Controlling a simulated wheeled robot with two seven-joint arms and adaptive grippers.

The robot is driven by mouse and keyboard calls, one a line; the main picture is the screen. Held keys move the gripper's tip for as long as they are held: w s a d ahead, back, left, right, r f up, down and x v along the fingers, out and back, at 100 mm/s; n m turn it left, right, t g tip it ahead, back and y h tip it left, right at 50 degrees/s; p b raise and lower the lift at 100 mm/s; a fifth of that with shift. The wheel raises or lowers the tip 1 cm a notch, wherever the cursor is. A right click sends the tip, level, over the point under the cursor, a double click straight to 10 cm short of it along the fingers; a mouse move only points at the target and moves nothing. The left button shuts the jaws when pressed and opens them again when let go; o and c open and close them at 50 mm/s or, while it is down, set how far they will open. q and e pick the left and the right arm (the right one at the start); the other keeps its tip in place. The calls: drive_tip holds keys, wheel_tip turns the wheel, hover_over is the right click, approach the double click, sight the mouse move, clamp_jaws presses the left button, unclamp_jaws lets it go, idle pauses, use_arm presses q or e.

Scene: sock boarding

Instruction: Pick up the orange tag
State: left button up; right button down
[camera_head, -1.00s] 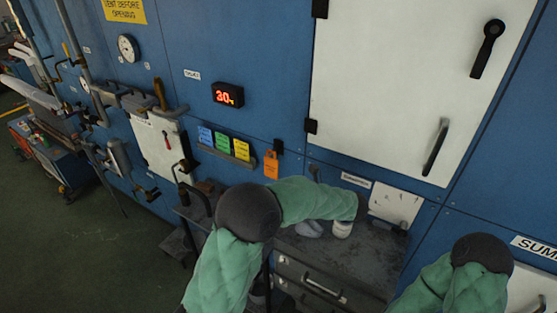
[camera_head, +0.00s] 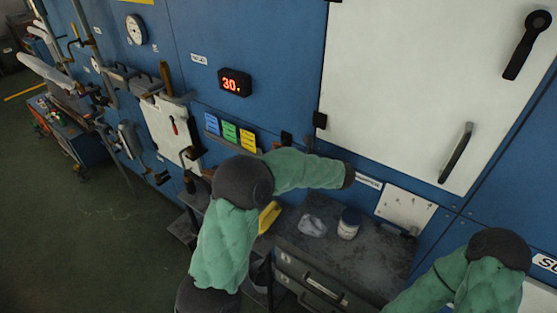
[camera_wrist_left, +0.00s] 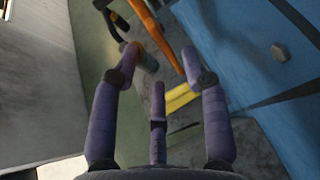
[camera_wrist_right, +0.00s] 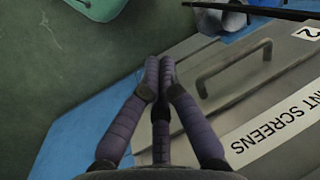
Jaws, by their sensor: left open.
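The orange tag shows in the left wrist view as a narrow orange strip (camera_wrist_left: 150,27), seen nearly edge-on. My left gripper (camera_wrist_left: 160,60) is open, with the strip running between its fingertips; I cannot tell whether they touch it. In the head view the tag and my left gripper are hidden by my left arm, just below a small black holder (camera_head: 286,138) on the blue wall. My right gripper (camera_wrist_right: 159,65) has its fingertips together with nothing between them, and it is out of sight in the head view.
Blue, green and yellow cards (camera_head: 229,132) stand in a rack left of the holder. A grey cabinet top (camera_head: 365,262) carries a white-and-blue jar (camera_head: 349,223) and a pale crumpled cloth (camera_head: 313,226). A yellow object (camera_head: 269,216) lies below my left arm. A drawer handle (camera_wrist_right: 235,68) is near my right gripper.

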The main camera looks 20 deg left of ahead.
use_arm(q)
drive_tip(key=x, duration=0.2)
drive_tip(key=r+x, duration=0.1)
drive_tip(key=x, duration=0.4)
drive_tip(key=shift+w+a, duration=0.35)
drive_tip(key=shift+a, duration=0.25)
clamp_jaws()
